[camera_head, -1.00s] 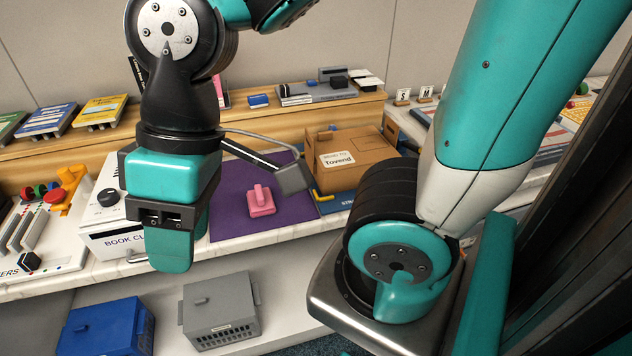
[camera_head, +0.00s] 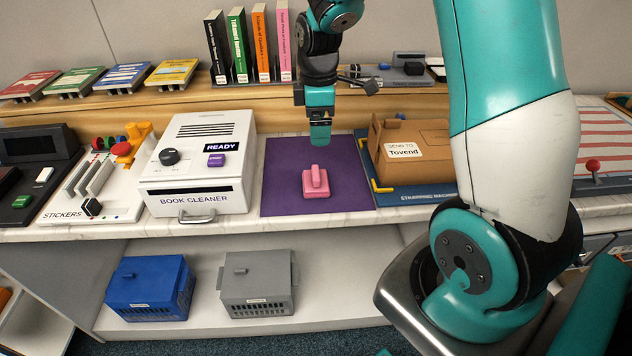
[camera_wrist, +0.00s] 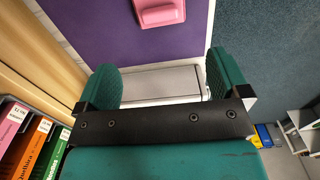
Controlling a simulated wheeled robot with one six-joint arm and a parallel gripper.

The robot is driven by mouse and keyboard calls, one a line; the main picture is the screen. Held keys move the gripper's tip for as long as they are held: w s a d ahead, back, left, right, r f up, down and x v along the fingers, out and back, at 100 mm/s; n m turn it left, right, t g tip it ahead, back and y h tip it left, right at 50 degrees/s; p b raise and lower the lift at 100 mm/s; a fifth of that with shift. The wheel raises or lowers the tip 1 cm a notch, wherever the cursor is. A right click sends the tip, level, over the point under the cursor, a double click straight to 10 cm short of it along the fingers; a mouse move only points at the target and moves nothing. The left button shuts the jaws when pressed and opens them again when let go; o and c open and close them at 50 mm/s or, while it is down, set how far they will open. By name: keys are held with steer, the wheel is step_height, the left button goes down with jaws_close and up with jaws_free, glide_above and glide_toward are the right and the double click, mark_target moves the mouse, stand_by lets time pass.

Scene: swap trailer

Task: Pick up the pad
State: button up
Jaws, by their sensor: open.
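The pink pad (camera_head: 316,184), a block with a raised handle on top, lies on a purple mat (camera_head: 281,190) on the counter. In the wrist view the pad (camera_wrist: 160,12) is at the top edge, partly cut off, with the mat (camera_wrist: 100,35) around it. My gripper (camera_head: 318,138) is above the back part of the mat, behind and above the pad in the head view. In the wrist view my gripper (camera_wrist: 163,84) has its two teal fingers wide apart with nothing between them. The pad is beyond the fingertips.
The white book cleaner (camera_head: 200,170) stands left of the mat. A cardboard box (camera_head: 412,150) sits on the strapping machine to the right. Upright books (camera_head: 262,45) stand on the ledge behind. Blue (camera_head: 150,288) and grey (camera_head: 257,284) bins are on the shelf below.

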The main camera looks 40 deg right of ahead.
glide_above(316, 172)
step_height(316, 172, down, 8)
steer(key=shift+s+d+f, duration=0.1)
steer(key=shift+w+f+p, duration=0.2)
steer(key=shift+f+p, duration=0.55)
steer(key=shift+f, duration=2.05)
steer(key=c, duration=1.1)
steer(key=shift+r, duration=0.1)
step_height(316, 172, up, 20)
steer(key=shift+f+b, duration=0.1)
steer(key=shift+b, duration=0.35)
